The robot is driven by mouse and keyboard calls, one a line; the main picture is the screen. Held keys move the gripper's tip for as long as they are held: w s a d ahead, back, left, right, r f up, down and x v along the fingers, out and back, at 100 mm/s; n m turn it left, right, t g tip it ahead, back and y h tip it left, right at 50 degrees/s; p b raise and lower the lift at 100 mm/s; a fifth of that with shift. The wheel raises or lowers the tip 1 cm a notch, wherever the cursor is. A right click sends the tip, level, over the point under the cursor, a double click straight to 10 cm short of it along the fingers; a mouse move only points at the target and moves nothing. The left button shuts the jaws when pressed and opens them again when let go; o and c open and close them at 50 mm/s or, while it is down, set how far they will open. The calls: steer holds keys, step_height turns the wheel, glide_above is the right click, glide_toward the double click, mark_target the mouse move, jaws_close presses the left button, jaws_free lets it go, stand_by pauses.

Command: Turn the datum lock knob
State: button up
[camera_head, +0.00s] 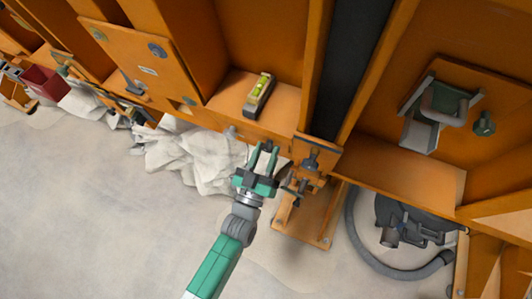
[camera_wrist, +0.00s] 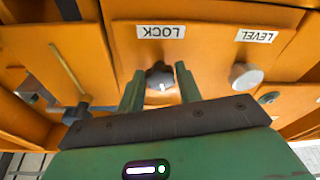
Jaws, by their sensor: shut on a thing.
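The dark lobed lock knob (camera_wrist: 160,76) sits on the orange panel under an upside-down LOCK label (camera_wrist: 160,31) in the wrist view. My gripper (camera_head: 265,149) reaches the front edge of the orange frame in the head view. In the wrist view its two green fingers stand either side of the knob, and my gripper (camera_wrist: 160,84) is shut on it. A white pointer mark shows on the knob's face. In the head view the knob is hard to make out between the fingers.
A lever (camera_wrist: 72,75) is to the left. A yellow-green spirit level (camera_head: 259,96) lies on the ledge. Crumpled white sheeting (camera_head: 190,158) and a vacuum (camera_head: 412,220) flank the arm.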

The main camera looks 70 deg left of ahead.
steer(key=shift+r+m, duration=0.1)
steer(key=shift+m, duration=0.7)
steer(key=shift+m+t, duration=0.3)
steer(key=o, duration=0.9)
steer(key=shift+c, duration=0.2)
steer(key=v, duration=0.7)
steer(key=shift+s+d, duration=0.25)
steer(key=shift+s, duration=0.05)
